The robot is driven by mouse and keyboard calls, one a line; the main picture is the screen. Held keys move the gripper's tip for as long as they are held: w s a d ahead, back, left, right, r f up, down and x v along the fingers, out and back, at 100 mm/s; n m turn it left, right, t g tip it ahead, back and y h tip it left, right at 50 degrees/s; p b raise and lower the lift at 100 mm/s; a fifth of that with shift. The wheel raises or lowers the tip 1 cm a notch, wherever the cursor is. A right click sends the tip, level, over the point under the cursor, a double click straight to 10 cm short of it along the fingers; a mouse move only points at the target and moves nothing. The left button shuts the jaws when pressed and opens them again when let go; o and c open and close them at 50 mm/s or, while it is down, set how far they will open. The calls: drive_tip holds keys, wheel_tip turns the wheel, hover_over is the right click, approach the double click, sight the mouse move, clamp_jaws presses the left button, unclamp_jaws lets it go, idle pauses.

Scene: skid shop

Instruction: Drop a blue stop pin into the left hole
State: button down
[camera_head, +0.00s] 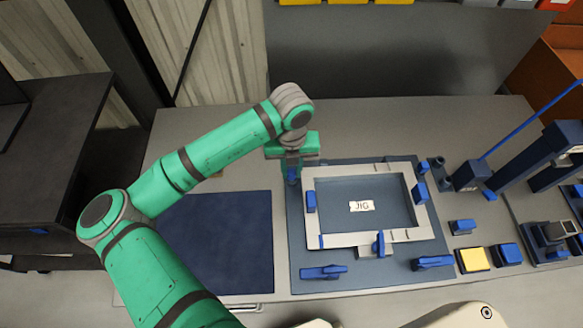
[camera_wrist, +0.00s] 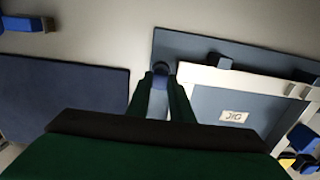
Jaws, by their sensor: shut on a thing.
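My gripper (camera_head: 292,172) is shut on a blue stop pin at the upper left corner of the jig plate (camera_head: 297,262). The blue pin (camera_wrist: 160,82) shows between the two fingertips (camera_wrist: 160,92) in the wrist view. A dark round shape (camera_wrist: 161,67) lies just beyond the fingertips, at the plate's corner; I cannot tell whether it is the left hole's rim or part of the pin. The left hole is not clearly visible in the head view. I cannot tell whether the pin is inside a hole. A pale frame (camera_head: 310,229) around the JIG label (camera_head: 361,206) lies right of my gripper.
Blue clamps (camera_head: 323,272) stand around the frame. A dark blue mat (camera_head: 222,240) lies to the left. A yellow block (camera_head: 473,260) and a dark blue upright tool (camera_head: 548,150) stand to the right. The grey bench behind the plate is clear.

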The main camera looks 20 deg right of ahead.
idle(0.3)
drive_tip(key=c, duration=1.5)
unclamp_jaws()
drive_tip(key=shift+o, duration=0.6)
drive_tip(key=shift+o, duration=1.4)
drive_tip(key=shift+r, duration=0.1)
drive_tip(key=shift+r, duration=3.4)
